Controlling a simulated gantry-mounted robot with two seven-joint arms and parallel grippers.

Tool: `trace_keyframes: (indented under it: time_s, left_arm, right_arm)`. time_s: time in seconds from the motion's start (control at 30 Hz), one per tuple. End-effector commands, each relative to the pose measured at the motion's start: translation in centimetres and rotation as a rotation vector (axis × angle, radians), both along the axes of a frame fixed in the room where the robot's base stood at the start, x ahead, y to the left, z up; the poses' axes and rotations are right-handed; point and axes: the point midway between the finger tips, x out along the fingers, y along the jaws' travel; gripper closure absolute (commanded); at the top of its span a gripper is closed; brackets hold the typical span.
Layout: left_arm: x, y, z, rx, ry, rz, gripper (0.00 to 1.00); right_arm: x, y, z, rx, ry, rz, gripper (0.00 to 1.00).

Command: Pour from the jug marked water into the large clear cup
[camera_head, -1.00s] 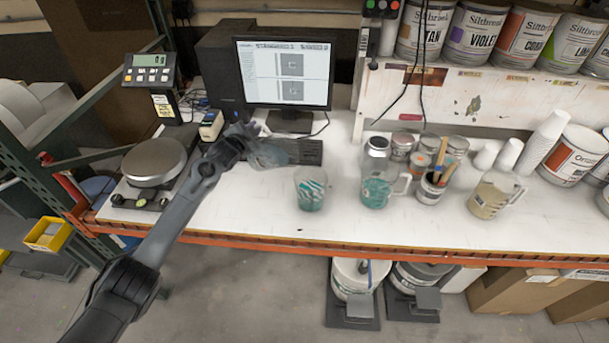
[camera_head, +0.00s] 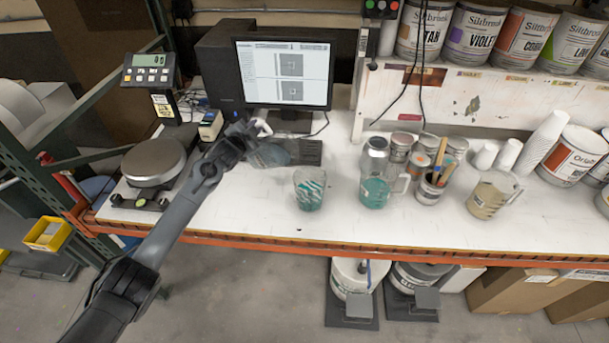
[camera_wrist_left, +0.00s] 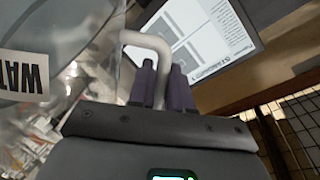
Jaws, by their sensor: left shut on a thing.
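My left gripper (camera_head: 252,130) is shut on the pale handle of a clear jug (camera_head: 270,154), over the bench in front of the monitor. In the left wrist view the two dark fingers (camera_wrist_left: 162,84) close on the handle (camera_wrist_left: 148,42). The jug body there carries a white label (camera_wrist_left: 24,74) reading "WAT", the rest cut off. In the head view the jug looks tilted, its body low and to the right of the gripper. A clear cup (camera_head: 309,190) with teal and white streaks stands upright to the right, apart from the jug. My right gripper is not in view.
A teal-marked pitcher (camera_head: 375,190) stands right of the cup, with small tins, a brush can (camera_head: 430,188) and a beige jug (camera_head: 488,197) beyond. A round scale (camera_head: 153,162) is left. Bench front between scale and cup is clear.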

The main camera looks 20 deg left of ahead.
Motion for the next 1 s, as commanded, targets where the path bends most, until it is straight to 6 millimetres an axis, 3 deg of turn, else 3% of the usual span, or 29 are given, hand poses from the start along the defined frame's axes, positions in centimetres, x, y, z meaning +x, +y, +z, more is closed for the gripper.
trace_keyframes:
  time_s: [1.0]
  left_arm:
    - [-0.05, -0.36, 1.14, 0.051, -0.017, 0.001, 1.00]
  right_arm:
    - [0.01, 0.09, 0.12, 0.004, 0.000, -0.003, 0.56]
